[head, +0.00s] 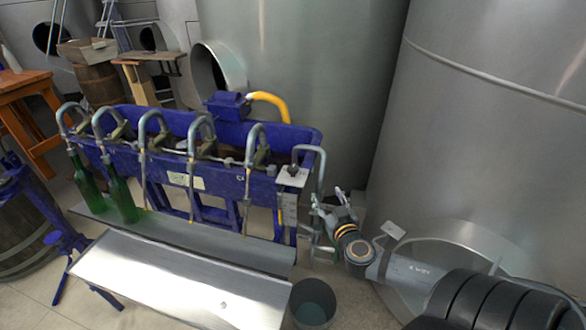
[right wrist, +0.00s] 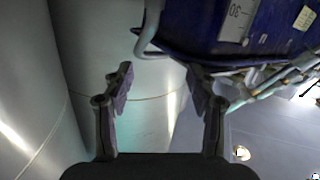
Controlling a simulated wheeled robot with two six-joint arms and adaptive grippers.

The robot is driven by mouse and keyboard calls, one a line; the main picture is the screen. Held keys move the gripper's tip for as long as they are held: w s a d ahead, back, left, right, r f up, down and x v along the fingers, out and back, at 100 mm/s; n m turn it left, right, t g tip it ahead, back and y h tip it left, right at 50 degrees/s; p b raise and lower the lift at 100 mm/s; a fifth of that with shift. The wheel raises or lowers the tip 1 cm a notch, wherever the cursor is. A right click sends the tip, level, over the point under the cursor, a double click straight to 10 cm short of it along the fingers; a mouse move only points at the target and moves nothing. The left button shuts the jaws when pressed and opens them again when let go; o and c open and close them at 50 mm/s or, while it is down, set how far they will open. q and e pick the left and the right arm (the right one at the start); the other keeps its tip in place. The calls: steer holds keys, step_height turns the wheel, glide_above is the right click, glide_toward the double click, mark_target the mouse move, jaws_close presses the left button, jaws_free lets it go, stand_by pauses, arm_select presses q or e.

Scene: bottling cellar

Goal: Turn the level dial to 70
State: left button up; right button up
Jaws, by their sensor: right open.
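A light plate with a small dark knob (head: 293,171) sits at the right end of the blue bottling machine (head: 225,167). It looks like the level dial, but its pointer and numbers are too small to read. A marked strip (head: 289,210) hangs below it. In the right wrist view, a pale plate (right wrist: 236,20) on the blue body shows "30", turned sideways; the knob does not show there. My right gripper (head: 328,204) is just right of and below the plate, apart from the knob. Its fingers (right wrist: 160,82) are open with nothing between them. My left gripper is out of view.
Two green bottles (head: 122,200) stand at the machine's left under curved grey spouts. A metal tray (head: 180,285) lies in front, and a grey bucket (head: 313,304) stands at its right end. A large steel tank (head: 480,130) is close to my right arm.

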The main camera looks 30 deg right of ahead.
mark_target(296, 170)
steer(key=w+a+r+t+y+b, duration=0.1)
steer(key=w, duration=0.1)
steer(key=w+a+r+n+t+y+b, duration=0.1)
steer(key=w+y, duration=0.1)
steer(key=w, duration=0.1)
steer(key=w+a+r+n+y+b, duration=0.1)
steer(key=w+a+b, duration=0.1)
steer(key=w, duration=0.1)
steer(key=shift+r+t+y, duration=0.3)
steer(key=shift+r+t, duration=0.05)
steer(key=shift+t, duration=0.05)
steer(key=w, duration=0.2)
steer(key=w+p, duration=0.1)
steer(key=shift+w+d+r, duration=0.25)
steer(key=shift+r, duration=0.15)
steer(key=shift+w+f+p, duration=0.2)
steer(key=shift+w+p, duration=0.15)
steer(key=shift+w, duration=0.45)
steer(key=c, duration=1.2)
